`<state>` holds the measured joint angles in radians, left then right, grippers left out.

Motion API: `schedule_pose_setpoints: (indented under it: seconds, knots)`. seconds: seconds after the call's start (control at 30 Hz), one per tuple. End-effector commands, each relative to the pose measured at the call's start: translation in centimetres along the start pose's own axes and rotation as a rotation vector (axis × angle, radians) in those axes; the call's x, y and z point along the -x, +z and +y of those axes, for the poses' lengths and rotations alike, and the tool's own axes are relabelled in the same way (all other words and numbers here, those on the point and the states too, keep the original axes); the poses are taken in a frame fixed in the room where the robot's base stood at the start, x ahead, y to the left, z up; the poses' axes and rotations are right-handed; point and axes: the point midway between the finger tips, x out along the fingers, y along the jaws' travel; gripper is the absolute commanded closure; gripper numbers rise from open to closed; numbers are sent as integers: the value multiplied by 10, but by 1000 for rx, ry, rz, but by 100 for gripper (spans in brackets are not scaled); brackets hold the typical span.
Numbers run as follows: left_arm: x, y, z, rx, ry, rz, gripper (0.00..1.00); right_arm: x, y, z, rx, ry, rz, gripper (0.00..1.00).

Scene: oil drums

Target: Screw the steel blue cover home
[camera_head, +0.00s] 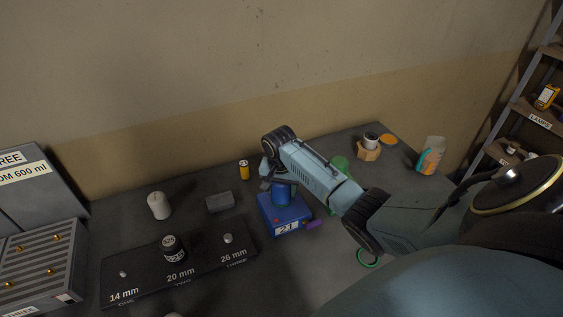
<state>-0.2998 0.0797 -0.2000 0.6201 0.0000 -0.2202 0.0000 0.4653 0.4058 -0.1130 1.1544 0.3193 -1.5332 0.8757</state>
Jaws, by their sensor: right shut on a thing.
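My right gripper (268,182) reaches in from the right and points down over a blue container (282,197). It is shut at the container's top, where the steel blue cover is; the cover is largely hidden by the gripper and I cannot make out its thread or tilt. The container stands upright on a blue block (290,227) with a white label reading 21. My left gripper is not in view.
A white cylinder (159,205), grey block (220,202) and yellow can (244,170) stand behind. An orange-white container (431,156) stands at the right.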

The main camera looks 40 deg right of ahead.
Motion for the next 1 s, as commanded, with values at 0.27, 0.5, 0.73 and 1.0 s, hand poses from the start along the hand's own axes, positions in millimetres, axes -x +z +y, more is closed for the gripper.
schedule_pose_setpoints:
  seconds: [0.27,0.5,0.73,1.0]
  knots:
    - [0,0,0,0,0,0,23,-1,1,0,-20,3,-3,43]
    - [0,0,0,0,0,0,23,0,1,0,-19,3,-2,19]
    - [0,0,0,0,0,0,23,0,0,0,-4,1,-1,19]
    - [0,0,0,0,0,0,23,0,0,1,328,-38,0,19]
